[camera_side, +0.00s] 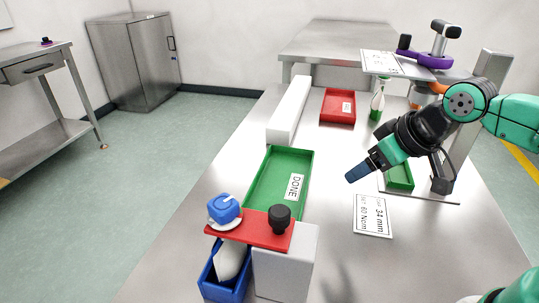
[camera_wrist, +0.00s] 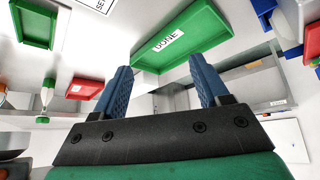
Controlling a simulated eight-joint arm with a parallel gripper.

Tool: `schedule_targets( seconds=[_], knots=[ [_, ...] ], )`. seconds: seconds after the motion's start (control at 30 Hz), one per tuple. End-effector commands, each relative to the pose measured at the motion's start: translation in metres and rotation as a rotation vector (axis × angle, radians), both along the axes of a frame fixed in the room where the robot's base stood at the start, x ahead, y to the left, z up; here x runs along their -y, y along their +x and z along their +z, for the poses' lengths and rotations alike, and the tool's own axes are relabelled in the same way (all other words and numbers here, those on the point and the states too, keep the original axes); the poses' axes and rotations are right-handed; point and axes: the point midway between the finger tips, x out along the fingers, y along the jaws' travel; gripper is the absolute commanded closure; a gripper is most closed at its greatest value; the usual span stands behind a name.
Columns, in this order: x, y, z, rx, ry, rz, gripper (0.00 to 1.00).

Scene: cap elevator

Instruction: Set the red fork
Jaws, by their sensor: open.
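A flat red plate, which I take to be the red fork (camera_side: 250,229), lies across the top of a grey block (camera_side: 286,262) at the front in the side view. A black knob (camera_side: 280,216) stands on its right part, and a blue cap-like part (camera_side: 223,208) on a white disc sits at its left end. A red piece, likely the same fork, shows at the right edge of the wrist view (camera_wrist: 313,42). My gripper (camera_side: 357,173) is above the table, to the right of and beyond the fork, apart from it. Its blue fingers (camera_wrist: 162,88) are spread and empty.
A green tray marked DONE (camera_side: 265,170) lies behind the fork. A blue bin (camera_side: 213,285) holding a white object is below it. A red tray (camera_side: 338,106), a long white box (camera_side: 289,110) and a spray bottle (camera_side: 377,104) stand farther back. A label card (camera_side: 373,216) lies below my gripper.

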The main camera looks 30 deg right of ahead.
Motion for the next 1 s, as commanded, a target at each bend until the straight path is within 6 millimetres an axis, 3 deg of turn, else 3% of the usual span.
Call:
schedule_targets(
  seconds=[0.13,0.3,0.5,0.67,1.0],
  knots=[
    [-0.048,0.010,0.024,-0.147,-0.095,0.311,0.32],
    [-0.113,0.007,0.049,-0.332,-0.232,0.739,0.32],
    [-0.160,-0.005,0.062,-0.462,-0.334,1.059,0.32],
    [-0.169,-0.009,0.060,-0.490,-0.355,1.127,0.32],
    [-0.168,-0.008,0.019,-0.489,-0.354,1.122,0.32]
  ],
)
